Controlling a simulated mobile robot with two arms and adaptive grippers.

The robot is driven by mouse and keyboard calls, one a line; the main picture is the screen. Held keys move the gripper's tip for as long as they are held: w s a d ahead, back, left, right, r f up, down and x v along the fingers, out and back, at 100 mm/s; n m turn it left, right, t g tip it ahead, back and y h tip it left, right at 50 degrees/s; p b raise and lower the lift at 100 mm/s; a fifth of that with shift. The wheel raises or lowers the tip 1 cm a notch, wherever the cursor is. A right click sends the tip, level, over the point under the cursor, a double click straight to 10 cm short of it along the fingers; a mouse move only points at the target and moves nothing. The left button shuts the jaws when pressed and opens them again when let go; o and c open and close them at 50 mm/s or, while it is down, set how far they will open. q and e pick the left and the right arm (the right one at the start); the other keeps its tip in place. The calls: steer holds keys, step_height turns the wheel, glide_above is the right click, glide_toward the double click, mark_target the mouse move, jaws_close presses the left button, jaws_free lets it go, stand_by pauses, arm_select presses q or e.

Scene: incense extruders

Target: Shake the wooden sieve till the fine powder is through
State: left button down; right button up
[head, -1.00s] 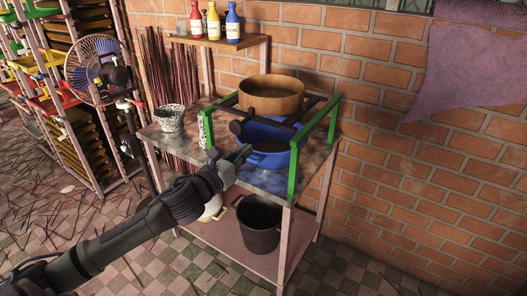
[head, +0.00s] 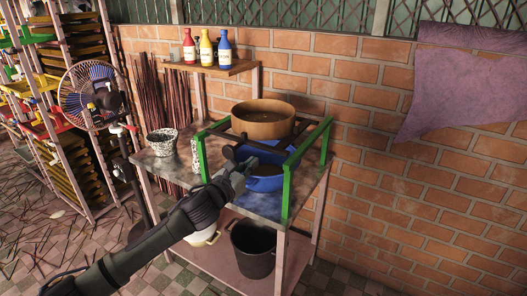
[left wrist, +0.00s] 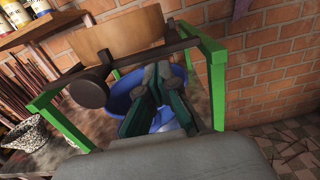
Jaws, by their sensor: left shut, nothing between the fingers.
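The round wooden sieve (head: 262,122) rests on dark rails across a green frame on the table; it also shows in the left wrist view (left wrist: 118,38). Its inside is too dim to tell any powder. A dark round knob (left wrist: 88,92) sticks out at the front left of the rails. A blue basin (head: 265,183) stands beneath, also in the left wrist view (left wrist: 122,92). My left gripper (head: 247,167) is shut and empty, in front of the rails and over the basin's near side. Its fingers (left wrist: 164,72) point toward the sieve, right of the knob. My right gripper is out of view.
Green frame posts (head: 288,192) stand at the table's edges. Speckled pots (head: 162,142) stand at the left. A dark bucket (head: 254,248) is on the lower shelf. Bottles (head: 206,48) stand on a wall shelf, and a fan (head: 91,92) is at the left.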

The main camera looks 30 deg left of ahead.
mark_target(268, 149)
arm_select(q)
steer(key=w, duration=0.4)
steer(key=w+p, duration=0.1)
steer(key=w, duration=0.2)
steer(key=shift+d, duration=0.3)
steer(key=shift+w, duration=0.1)
steer(key=w, duration=0.4)
steer(key=shift+w+d+r, duration=0.1)
steer(key=shift+w+d, duration=0.05)
steer(key=shift+w, duration=0.15)
steer(key=shift+r, duration=0.2)
